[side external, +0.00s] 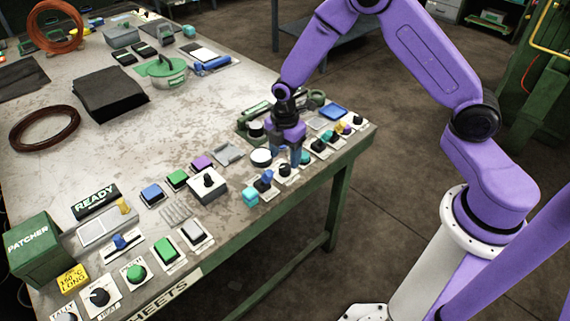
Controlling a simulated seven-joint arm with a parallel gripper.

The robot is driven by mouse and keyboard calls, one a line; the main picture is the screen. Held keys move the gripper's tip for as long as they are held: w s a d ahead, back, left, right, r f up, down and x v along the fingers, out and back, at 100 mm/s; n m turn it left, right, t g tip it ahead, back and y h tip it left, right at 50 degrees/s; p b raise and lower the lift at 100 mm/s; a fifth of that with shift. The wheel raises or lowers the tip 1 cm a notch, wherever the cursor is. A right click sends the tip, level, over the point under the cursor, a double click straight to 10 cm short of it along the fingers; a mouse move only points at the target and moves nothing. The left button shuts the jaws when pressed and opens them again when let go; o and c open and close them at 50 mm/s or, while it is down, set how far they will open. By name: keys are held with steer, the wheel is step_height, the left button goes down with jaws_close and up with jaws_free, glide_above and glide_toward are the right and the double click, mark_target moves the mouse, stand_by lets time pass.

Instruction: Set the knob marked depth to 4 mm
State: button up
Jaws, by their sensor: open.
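My gripper (288,158) points down over the row of small controls along the table's right-hand edge. Its fingers are apart, and no held object shows between them. A black knob on a white plate (285,170) sits just below the fingers, and a teal knob (305,158) is close to their right. I cannot tell whether either finger touches a knob. The labels and scales in this row are too small to read, so I cannot tell which knob is marked depth or where it points. The fingers partly hide the controls behind them.
Several buttons line the front edge. The table's middle (190,125) is mostly clear.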

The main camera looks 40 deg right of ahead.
mark_target(285, 166)
steer(key=shift+f, duration=2.1)
steer(key=c, duration=1)
